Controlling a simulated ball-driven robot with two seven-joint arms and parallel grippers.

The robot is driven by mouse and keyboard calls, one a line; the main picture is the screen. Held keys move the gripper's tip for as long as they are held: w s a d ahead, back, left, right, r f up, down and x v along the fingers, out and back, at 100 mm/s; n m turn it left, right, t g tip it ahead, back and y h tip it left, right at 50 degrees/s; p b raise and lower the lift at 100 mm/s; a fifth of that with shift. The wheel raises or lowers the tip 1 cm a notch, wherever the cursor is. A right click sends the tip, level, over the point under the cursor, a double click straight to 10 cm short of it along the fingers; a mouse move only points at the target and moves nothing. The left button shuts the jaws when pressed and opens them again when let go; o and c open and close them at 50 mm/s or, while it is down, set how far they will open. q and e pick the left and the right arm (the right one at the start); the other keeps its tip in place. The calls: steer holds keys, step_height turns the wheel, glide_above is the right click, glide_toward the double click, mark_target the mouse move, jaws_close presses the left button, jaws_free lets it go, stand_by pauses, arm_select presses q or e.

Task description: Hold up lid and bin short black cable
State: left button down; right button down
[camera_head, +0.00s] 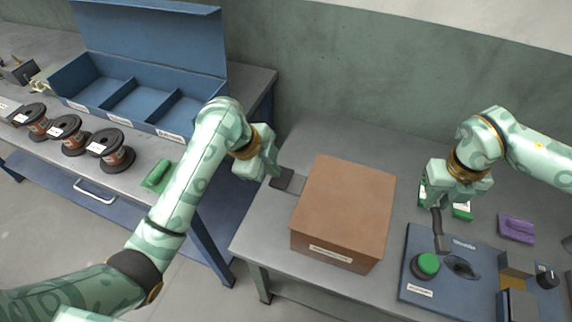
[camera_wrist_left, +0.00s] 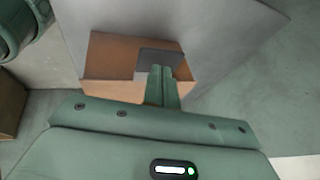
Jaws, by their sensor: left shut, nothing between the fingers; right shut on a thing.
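A brown box (camera_head: 342,207) with a closed lid and a front label stands on the grey table. A dark flat tab (camera_head: 284,180) juts from its left side; both also show in the left wrist view, the box (camera_wrist_left: 108,62) behind the tab (camera_wrist_left: 150,60). My left gripper (camera_head: 272,172) is shut and empty, its fingertips (camera_wrist_left: 162,72) close to the tab; I cannot tell whether they touch. My right gripper (camera_head: 436,205) is shut on a short black cable (camera_head: 439,232), which hangs down over the blue device at the right.
The blue device (camera_head: 420,288) carries a green button (camera_head: 428,265) and a dark knob. A green-white object (camera_head: 462,211) and a purple block (camera_head: 516,228) lie nearby. On the left bench are an open blue case (camera_head: 130,66), several spools (camera_head: 110,150) and a green block (camera_head: 156,174).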

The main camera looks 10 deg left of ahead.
mark_target(273, 179)
arm_select(q)
steer(key=shift+f, duration=2.05)
